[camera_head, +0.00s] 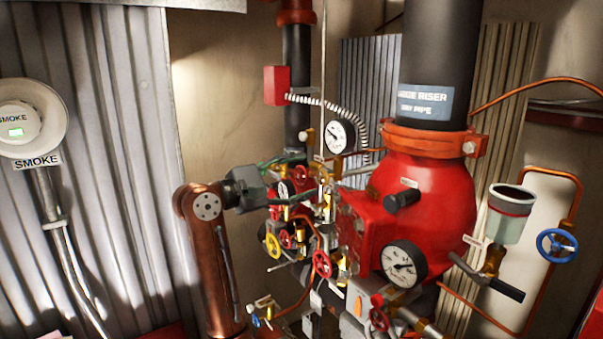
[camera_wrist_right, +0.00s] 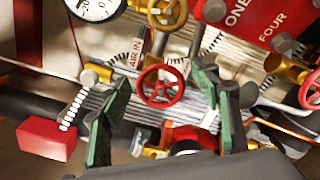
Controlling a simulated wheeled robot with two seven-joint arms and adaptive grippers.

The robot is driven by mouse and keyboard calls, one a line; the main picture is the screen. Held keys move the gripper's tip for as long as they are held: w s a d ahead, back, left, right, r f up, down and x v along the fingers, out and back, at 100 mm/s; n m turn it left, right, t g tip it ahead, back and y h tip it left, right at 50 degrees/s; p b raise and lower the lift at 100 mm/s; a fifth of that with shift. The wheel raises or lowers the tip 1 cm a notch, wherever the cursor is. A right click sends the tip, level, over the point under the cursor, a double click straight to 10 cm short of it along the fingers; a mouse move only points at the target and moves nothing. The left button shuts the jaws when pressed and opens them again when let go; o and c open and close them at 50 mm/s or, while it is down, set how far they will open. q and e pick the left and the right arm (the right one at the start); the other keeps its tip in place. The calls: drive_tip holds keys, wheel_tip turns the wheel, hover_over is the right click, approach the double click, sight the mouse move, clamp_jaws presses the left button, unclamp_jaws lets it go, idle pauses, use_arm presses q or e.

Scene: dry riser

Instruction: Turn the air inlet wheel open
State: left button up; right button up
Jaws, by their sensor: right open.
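A small red spoked wheel (camera_wrist_right: 161,85) shows in the middle of the right wrist view, with an "AIR IN" label (camera_wrist_right: 135,54) just above and left of it. My right gripper (camera_wrist_right: 162,84) is open, its green fingers to the left and right of this wheel in the picture. I see no finger touching it, and cannot tell the depth between them. In the head view my right gripper (camera_head: 301,175) reaches into the valve cluster from the left, and a red wheel (camera_head: 299,174) shows partly hidden between its fingers. My left gripper is not in view.
Other wheels crowd close by: yellow (camera_head: 273,245), red (camera_head: 322,263) and blue (camera_head: 557,246). A gauge (camera_head: 403,264) and the large red valve body (camera_head: 430,200) stand to the right. A dark pipe (camera_head: 297,80) rises behind. Corrugated wall (camera_head: 100,150) lies left.

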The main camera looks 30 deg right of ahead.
drive_tip(key=c, duration=1.2)
drive_tip(key=shift+o, duration=0.2)
